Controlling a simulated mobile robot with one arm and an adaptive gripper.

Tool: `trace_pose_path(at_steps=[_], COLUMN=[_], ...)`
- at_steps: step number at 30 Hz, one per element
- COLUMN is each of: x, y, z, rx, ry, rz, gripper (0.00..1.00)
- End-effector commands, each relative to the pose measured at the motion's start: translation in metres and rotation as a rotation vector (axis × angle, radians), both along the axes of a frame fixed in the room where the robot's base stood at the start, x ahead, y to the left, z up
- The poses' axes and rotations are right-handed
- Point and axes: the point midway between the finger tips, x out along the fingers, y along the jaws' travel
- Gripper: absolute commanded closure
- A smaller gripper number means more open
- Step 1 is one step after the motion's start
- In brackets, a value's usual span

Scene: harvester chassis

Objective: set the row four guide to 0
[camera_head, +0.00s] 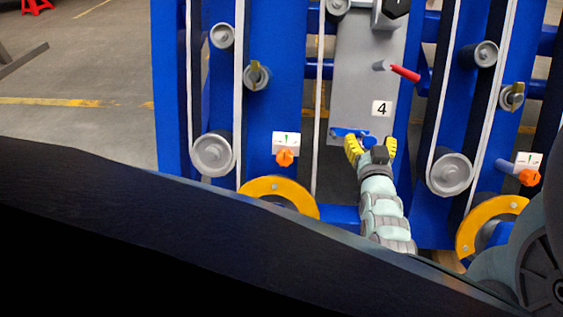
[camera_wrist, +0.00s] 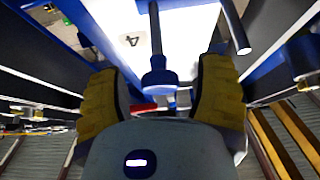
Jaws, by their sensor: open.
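A grey panel (camera_head: 360,90) bears a white label "4" (camera_head: 381,108), which also shows in the wrist view (camera_wrist: 131,41). A blue handle (camera_head: 345,133) is at the panel's lower end, partly hidden by my gripper. My gripper (camera_head: 371,147) is open, with yellow fingers below the panel. In the wrist view my gripper (camera_wrist: 162,88) has a finger on each side of the knob. I cannot make out any scale or 0 mark.
Blue uprights with belts and grey rollers (camera_head: 213,154) (camera_head: 449,173) flank the panel. Orange knobs (camera_head: 285,157) (camera_head: 528,177) sit on both sides. Yellow curved guards (camera_head: 280,190) lie low.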

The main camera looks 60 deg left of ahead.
Motion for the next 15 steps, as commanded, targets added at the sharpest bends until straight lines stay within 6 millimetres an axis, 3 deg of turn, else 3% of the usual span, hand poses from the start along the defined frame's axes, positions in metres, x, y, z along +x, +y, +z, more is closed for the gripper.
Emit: trace_pose_path(at_steps=[2, 15], x=[-0.0003, -0.0001], y=[0.0003, 0.0001], z=[0.0001, 0.0002], rx=[0.000, 0.001], ry=[0.000, -0.001], rz=[0.001, 0.000], gripper=[0.34, 0.79])
